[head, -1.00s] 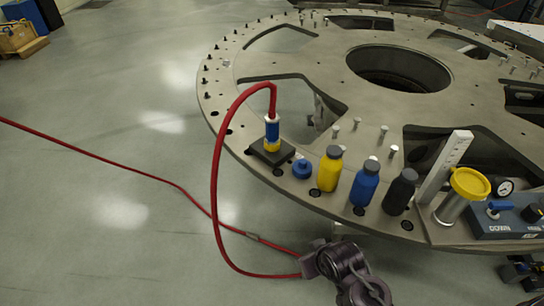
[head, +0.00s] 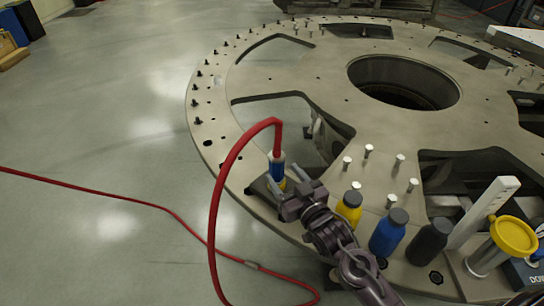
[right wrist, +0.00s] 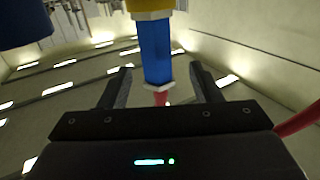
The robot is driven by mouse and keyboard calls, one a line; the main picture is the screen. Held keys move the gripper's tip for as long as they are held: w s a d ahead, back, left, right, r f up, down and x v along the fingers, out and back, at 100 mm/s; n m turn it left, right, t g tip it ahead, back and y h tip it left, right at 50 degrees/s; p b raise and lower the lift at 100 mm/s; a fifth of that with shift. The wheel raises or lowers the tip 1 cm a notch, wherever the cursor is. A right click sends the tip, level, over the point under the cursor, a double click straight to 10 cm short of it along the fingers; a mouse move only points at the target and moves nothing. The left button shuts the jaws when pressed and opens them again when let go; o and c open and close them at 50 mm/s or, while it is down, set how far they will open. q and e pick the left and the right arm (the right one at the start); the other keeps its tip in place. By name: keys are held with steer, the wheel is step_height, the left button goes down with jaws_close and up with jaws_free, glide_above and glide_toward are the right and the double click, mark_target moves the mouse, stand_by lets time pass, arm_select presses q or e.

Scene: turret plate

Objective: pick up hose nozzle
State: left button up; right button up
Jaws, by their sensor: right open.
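The hose nozzle (head: 277,165) stands upright on a dark square base at the near left rim of the turret plate (head: 222,110). It has a blue body with white and yellow bands, and a red hose (head: 230,165) arches from its top. My right gripper (head: 284,187) is open just in front of the nozzle. In the right wrist view the nozzle (right wrist: 155,50) lies between the two spread fingers (right wrist: 158,88); whether they touch it cannot be told. The gripper hides part of the base and of the nozzle's lower end. My left gripper is not in view.
A yellow bottle (head: 349,207), a blue bottle (head: 388,232) and a black bottle (head: 429,242) stand right of my right gripper. Several silver pins rise behind them. A yellow-capped cylinder (head: 513,236) stands at the far right. The red hose runs left across open floor.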

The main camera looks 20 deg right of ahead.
mark_target(279, 166)
steer(key=w, duration=0.1)
steer(key=w+p, duration=0.1)
steer(key=w+r, duration=0.1)
steer(key=shift+a, duration=0.3)
steer(key=p+x, duration=0.1)
steer(key=x, duration=0.1)
steer(key=shift+w+r, duration=0.1)
steer(key=shift+w, duration=0.3)
steer(key=shift+w+a+p, duration=0.1)
steer(key=shift+w+p, duration=0.2)
steer(key=shift+w, duration=0.3)
steer(key=shift+f, duration=0.2)
steer(key=c, duration=0.8)
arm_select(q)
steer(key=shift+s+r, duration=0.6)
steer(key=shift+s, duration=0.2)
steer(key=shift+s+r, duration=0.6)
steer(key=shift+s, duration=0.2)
arm_select(e)
steer(key=shift+r, duration=0.1)
steer(key=c, duration=0.4)
steer(key=shift+c, duration=0.2)
